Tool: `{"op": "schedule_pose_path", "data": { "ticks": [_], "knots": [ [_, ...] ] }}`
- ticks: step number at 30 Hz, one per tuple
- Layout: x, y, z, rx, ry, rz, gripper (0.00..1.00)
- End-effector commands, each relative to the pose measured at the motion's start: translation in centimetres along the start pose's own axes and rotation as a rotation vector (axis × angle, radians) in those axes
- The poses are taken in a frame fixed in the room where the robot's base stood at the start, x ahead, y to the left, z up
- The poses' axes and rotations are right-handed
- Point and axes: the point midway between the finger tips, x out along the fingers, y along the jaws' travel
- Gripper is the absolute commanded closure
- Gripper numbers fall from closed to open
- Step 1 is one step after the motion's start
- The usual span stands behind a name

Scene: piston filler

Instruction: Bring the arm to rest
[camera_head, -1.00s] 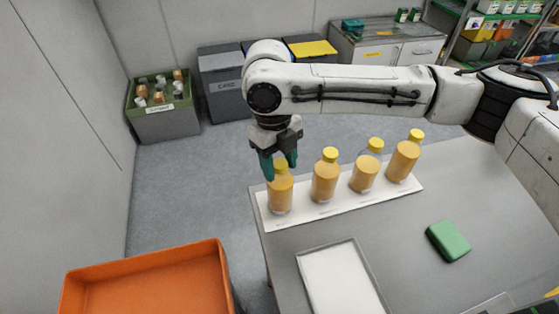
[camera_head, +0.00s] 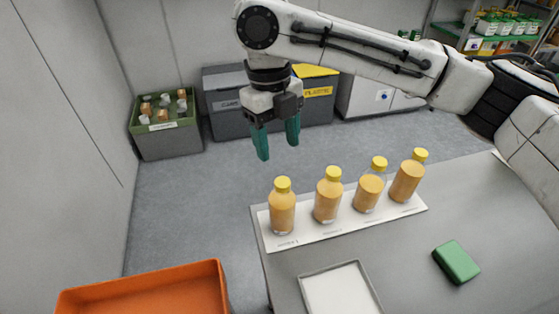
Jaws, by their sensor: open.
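My gripper (camera_head: 276,144) points down with its two teal fingers apart and nothing between them. It hangs in the air above and behind the leftmost bottle (camera_head: 282,208), clear of it. My white arm reaches in from the right across the top of the view. The leftmost bottle stands upright with a yellow cap at the left end of a white strip (camera_head: 300,236). Further capped bottles of orange liquid stand in the same row: a second bottle (camera_head: 328,197), a third (camera_head: 369,188) and a rightmost one (camera_head: 408,178).
The grey table (camera_head: 410,255) also bears a white tray (camera_head: 340,288) and a green block (camera_head: 456,262). An orange bin (camera_head: 150,292) is at the lower left. A green crate (camera_head: 165,125) and grey bins (camera_head: 228,100) stand along the back. The floor between is clear.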

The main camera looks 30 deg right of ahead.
Motion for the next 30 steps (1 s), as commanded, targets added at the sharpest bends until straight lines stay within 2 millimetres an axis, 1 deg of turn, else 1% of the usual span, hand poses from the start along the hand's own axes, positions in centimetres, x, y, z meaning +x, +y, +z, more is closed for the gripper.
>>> {"op": "schedule_pose_path", "data": {
  "ticks": [3, 7, 30],
  "knots": [
    [-1.1, 0.1, 0.0, -0.001, 0.0, 0.0, 0.39],
    [-1.7, 0.1, 0.0, 0.0, 0.001, 0.001, 0.39],
    [-1.8, 0.0, 0.0, 0.0, 0.0, 0.001, 0.39]
  ]
}}
